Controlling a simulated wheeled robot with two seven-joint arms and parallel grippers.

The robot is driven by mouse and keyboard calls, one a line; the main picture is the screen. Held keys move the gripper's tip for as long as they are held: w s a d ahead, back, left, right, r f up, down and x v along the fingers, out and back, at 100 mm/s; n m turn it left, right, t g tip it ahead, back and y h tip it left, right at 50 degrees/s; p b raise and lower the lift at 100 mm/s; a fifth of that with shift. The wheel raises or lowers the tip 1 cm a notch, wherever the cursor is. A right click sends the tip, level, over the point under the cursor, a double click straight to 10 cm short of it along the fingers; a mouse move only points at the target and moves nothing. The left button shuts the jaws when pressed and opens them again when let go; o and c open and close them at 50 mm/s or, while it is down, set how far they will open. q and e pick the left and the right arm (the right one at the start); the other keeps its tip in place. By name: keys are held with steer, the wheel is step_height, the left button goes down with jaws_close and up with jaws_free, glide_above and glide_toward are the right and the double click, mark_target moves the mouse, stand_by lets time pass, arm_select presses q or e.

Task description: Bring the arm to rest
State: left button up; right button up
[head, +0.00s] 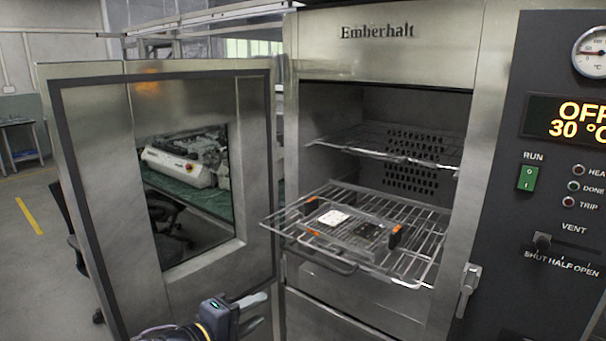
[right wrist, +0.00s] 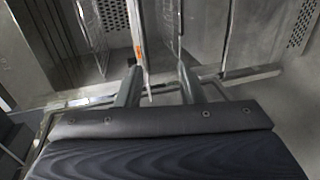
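My right gripper (head: 258,311) is low in the head view, in front of the open oven door and below the pulled-out rack. Its two fingers are apart with nothing between them. In the right wrist view its fingers (right wrist: 158,95) are also spread, with the oven's metal parts behind them. My left gripper is in neither view. The oven (head: 385,45), marked Emberhalt, stands open. Its lower wire rack (head: 425,250) sticks out of the chamber. A see-through tray (head: 345,245) with orange-marked ends rests on it, holding a white square piece (head: 333,217) and a dark piece (head: 369,231).
The oven door (head: 100,200) is swung wide to the left, with a window in it. An upper rack (head: 400,150) sits inside the chamber. A door latch (head: 468,285) and the control panel (head: 560,180), reading OFF 30 °C, are at the right. Open floor (head: 30,225) lies far left.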

steer(key=s+d+f+m+g+y, duration=0.2)
steer(key=d+g, duration=0.3)
steer(key=d, duration=0.7)
steer(key=s+d+f+m+g+y, duration=0.2)
steer(key=d+m+g+y, duration=0.15)
steer(key=d, duration=0.85)
steer(key=s+d+f+m+t+y, duration=0.1)
steer(key=s+d+m+y, duration=0.2)
steer(key=s, duration=0.6)
steer(key=s+d+f+m+t+y, duration=0.1)
steer(key=s+d+m+y, duration=0.2)
steer(key=s, duration=0.7)
steer(key=shift+s+d+f+m+y, duration=0.2)
steer(key=shift+m+y, duration=0.25)
steer(key=shift+y, duration=0.3)
